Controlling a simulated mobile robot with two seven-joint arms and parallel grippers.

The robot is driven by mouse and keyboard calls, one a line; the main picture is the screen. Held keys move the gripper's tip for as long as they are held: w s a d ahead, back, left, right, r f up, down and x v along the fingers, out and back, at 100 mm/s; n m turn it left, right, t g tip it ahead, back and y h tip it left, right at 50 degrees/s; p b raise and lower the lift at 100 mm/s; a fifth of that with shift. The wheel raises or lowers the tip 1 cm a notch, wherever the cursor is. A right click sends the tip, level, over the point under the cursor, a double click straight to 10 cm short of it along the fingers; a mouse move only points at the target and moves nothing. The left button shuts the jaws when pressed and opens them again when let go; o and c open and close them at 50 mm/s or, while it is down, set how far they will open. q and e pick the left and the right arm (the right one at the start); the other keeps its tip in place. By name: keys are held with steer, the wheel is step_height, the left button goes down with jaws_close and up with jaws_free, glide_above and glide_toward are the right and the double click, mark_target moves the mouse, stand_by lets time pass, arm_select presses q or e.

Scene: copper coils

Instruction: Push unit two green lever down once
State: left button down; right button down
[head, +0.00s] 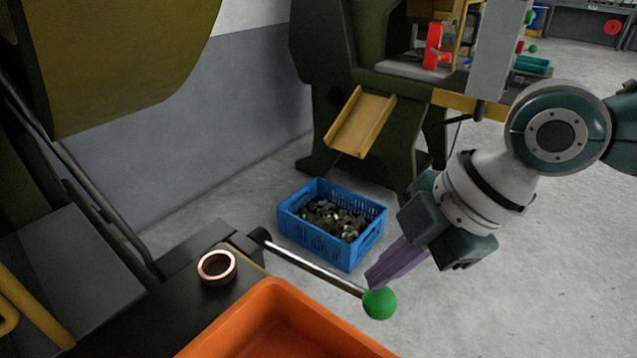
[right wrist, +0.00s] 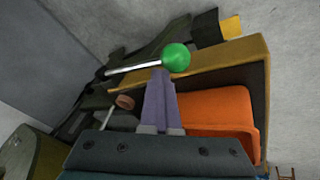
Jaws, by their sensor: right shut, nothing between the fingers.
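The green lever is a steel rod with a green ball knob (head: 379,303) at its end. In the head view it slopes down to the right from a dark machine bench. My right gripper (head: 372,279) is shut and empty, with its purple fingertips right at the knob, just above and behind it. In the right wrist view the green knob (right wrist: 176,57) sits just beyond the tips of the shut fingers (right wrist: 160,75). I cannot tell whether the tips touch it. My left gripper is not in view.
A copper coil (head: 217,267) lies on the bench left of the lever. An orange bin (head: 290,335) stands in front of the lever. A blue crate (head: 340,255) of dark metal parts is on the floor behind. A green machine with a yellow chute (head: 361,122) stands farther back.

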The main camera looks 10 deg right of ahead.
steer(key=shift+w+a+r+p, duration=0.25)
steer(key=shift+r+p, duration=0.45)
steer(key=shift+r, duration=0.2)
steer(key=shift+w+a+r+p, duration=0.1)
steer(key=shift+w+r+p, duration=0.1)
steer(key=shift+r+p, duration=0.6)
steer(key=shift+w+a+r+p, duration=0.25)
steer(key=shift+r+p, duration=0.35)
steer(key=shift+r, duration=0.35)
steer(key=r+p, duration=0.1)
steer(key=w+r+p, duration=0.1)
steer(key=r, duration=0.1)
steer(key=a+r+p, duration=0.1)
steer(key=shift+w+r+p, duration=0.25)
steer(key=shift+r+p, duration=0.1)
steer(key=shift+p, duration=0.05)
